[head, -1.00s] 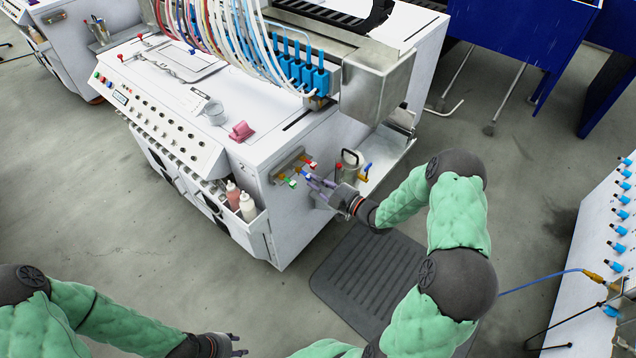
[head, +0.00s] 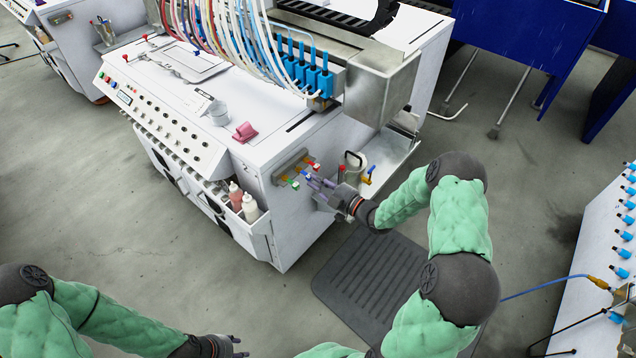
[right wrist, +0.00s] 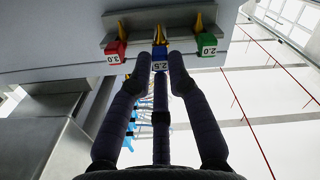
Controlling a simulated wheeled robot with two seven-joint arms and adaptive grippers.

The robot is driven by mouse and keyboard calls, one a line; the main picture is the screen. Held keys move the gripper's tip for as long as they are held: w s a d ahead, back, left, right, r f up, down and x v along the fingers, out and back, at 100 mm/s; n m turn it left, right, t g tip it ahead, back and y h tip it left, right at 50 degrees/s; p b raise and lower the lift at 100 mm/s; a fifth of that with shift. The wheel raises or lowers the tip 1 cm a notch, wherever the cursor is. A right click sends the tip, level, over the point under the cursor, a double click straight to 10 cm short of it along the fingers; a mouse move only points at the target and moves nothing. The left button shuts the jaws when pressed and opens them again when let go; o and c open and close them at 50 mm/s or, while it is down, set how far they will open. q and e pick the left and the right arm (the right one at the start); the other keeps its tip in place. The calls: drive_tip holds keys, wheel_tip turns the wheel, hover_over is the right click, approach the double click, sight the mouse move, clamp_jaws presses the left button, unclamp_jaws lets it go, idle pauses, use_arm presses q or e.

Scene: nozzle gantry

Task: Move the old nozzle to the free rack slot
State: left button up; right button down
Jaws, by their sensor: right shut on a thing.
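A small rack (head: 289,166) is fixed to the end wall of the white machine. In the right wrist view, the rack (right wrist: 178,27) has a red nozzle marked 3.0 (right wrist: 115,52) at left and a green nozzle marked 2.0 (right wrist: 207,45) at right. A blue nozzle marked 2.5 (right wrist: 160,57) is between them, its yellow tip at the rack. I cannot tell whether it is fully seated. My right gripper (head: 312,180) is shut on the blue nozzle; its fingers (right wrist: 160,72) partly cover it. My left gripper (head: 238,346) is open and empty over the floor, away from the rack.
A metal can (head: 352,168) stands on a tray right of the rack, beside a blue, red and yellow fitting (head: 368,174). Two bottles (head: 243,203) sit in a side holder. A dark mat (head: 375,290) lies below.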

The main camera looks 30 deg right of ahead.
drive_tip(key=shift+w+a+b, duration=0.25)
drive_tip(key=shift+w+b, duration=0.2)
drive_tip(key=shift+w, duration=0.1)
idle(0.9)
drive_tip(key=shift+f+b, duration=0.2)
drive_tip(key=shift+b, duration=0.25)
idle(1.0)
drive_tip(key=c, duration=1.1)
unclamp_jaws()
drive_tip(key=v, duration=1.2)
